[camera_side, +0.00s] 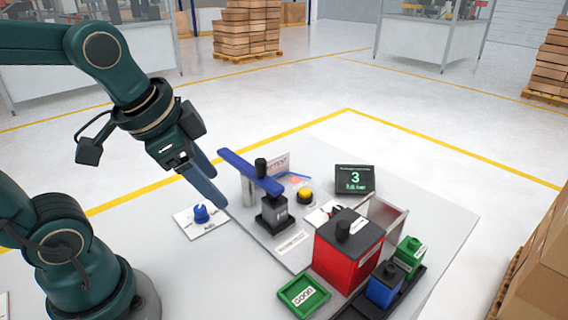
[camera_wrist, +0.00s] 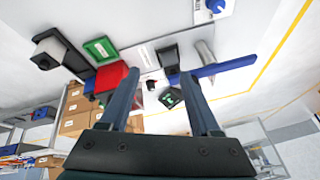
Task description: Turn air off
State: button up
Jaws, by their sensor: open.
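A long blue lever (camera_side: 248,171) lies across the top of a black valve body (camera_side: 273,213), by a silver cylinder. In the wrist view the lever (camera_wrist: 228,67) runs to the right from behind my right fingertip. My gripper (camera_side: 215,195) is open and empty above the table, left of the lever's left end in the side view. A blue knob (camera_side: 201,213) stands on a white labelled plate to the left. I cannot tell any contact between fingers and lever.
A dark display (camera_side: 355,180) reads 3 in green, with a smaller line below. A yellow button (camera_side: 305,196) stands right of the valve.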

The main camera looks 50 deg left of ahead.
jog(key=w+a+f+m+g, duration=0.1)
jog(key=w+a+f+g, duration=0.25)
jog(key=a, duration=0.45)
jog(key=n+g, duration=0.2)
send_over(200, 207)
jog(key=shift+h, duration=0.3)
notch_tip(200, 207, down, 7)
jog(key=shift+r, duration=0.15)
jog(key=shift+f, duration=2.45)
grip_shut()
